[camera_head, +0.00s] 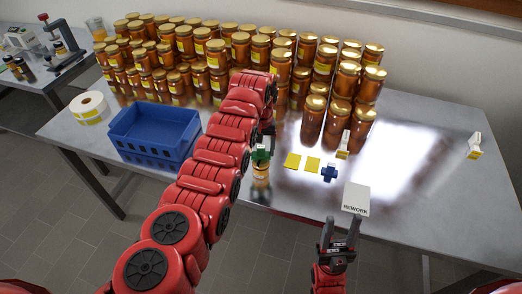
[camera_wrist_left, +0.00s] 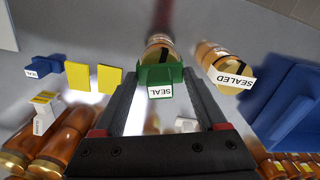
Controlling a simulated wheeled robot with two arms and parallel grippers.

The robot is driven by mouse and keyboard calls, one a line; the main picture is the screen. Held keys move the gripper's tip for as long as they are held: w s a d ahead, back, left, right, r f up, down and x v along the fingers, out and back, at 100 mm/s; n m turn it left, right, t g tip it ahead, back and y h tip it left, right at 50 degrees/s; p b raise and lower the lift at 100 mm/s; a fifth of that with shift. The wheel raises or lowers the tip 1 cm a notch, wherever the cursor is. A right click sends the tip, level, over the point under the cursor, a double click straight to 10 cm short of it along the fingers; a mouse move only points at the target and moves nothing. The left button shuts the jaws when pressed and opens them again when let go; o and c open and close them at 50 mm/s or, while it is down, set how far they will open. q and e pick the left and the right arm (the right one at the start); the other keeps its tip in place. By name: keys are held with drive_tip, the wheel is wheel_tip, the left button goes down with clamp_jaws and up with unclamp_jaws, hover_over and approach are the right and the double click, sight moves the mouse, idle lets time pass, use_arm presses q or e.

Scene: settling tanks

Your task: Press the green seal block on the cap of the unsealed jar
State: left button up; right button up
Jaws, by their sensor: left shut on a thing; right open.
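The green seal block (camera_head: 261,153) is between the fingers of my left gripper (camera_head: 268,135), which is shut on it. In the left wrist view the block (camera_wrist_left: 160,76) faces the camera with its SEAL label. A jar (camera_head: 261,177) stands upright directly under the block near the table's front edge; it also shows in the left wrist view (camera_wrist_left: 158,44). I cannot tell whether block and cap touch. Another jar with a SEALED card (camera_wrist_left: 230,72) is beside it in the wrist view; my left arm hides it in the head view. My right gripper (camera_head: 339,232) is open and empty.
A blue seal block (camera_head: 329,172) and two yellow squares (camera_head: 293,161) lie right of the jar. A REWORK sign (camera_head: 356,198) stands at the front edge. A blue crate (camera_head: 155,130) is at left. Many filled jars (camera_head: 200,50) fill the back. The right side is mostly clear.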

sight(261, 146)
use_arm(q)
drive_tip(key=shift+r, duration=2.4)
drive_tip(key=shift+p, duration=0.3)
